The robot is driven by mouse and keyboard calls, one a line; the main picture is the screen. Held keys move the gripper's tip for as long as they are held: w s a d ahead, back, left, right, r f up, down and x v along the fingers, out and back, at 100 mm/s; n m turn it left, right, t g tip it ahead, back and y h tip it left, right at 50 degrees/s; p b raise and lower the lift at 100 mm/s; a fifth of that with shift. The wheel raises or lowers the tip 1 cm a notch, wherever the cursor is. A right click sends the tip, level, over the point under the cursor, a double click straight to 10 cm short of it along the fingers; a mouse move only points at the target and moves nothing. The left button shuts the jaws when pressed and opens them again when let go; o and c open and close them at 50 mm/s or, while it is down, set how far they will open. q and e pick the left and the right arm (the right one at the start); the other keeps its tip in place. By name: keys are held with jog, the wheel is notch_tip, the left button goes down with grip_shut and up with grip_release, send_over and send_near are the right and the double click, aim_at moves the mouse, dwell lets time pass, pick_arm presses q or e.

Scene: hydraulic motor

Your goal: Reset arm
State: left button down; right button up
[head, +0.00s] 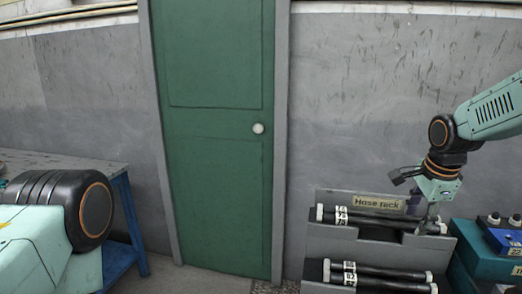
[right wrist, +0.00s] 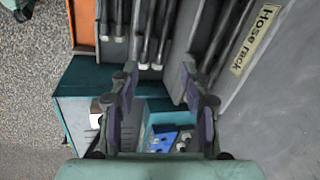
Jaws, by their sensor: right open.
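My right gripper (head: 414,200) is at the right of the head view, in front of the upper part of the hose rack (head: 332,236). Its two fingers are spread with nothing between them. In the right wrist view the open gripper (right wrist: 158,82) is above the area between the rack and a teal box (right wrist: 85,78). My left gripper is out of view; only a thick link of my left arm shows at the lower left.
Black hoses (head: 365,272) with white number tags lie on the rack's tiers. The teal box with blue items (head: 503,236) stands right of the rack. A green door (head: 215,150) is in the middle. A blue-legged bench (head: 125,215) stands at the left.

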jog(key=s+a+f+n+t, duration=0.1)
jog(key=s+a+f+n, duration=0.25)
jog(key=f+n, duration=0.2)
jog(key=s+a+f+n+t+y, duration=0.1)
jog(key=s+a+f+n, duration=0.1)
jog(key=a+f+n, duration=0.35)
jog(key=s+a+f+n+t, duration=0.1)
jog(key=s+a+f+n, duration=0.15)
jog(key=f, duration=0.55)
jog(key=s+f+n+g, duration=0.1)
jog(key=s+f, duration=0.3)
jog(key=s, duration=0.6)
jog(key=s+f+n+g, duration=0.2)
jog(key=s+f, duration=0.3)
jog(key=s, duration=0.6)
jog(key=s+a+f+n+g+b, duration=0.1)
jog(key=s+f+g, duration=0.2)
jog(key=s, duration=0.7)
jog(key=shift+s+f+n+h, duration=0.15)
jog(key=shift+f+n+h, duration=0.2)
jog(key=shift+f, duration=0.45)
jog(key=shift+a, duration=0.1)
jog(key=shift+c, duration=0.2)
jog(key=shift+c, duration=0.8)
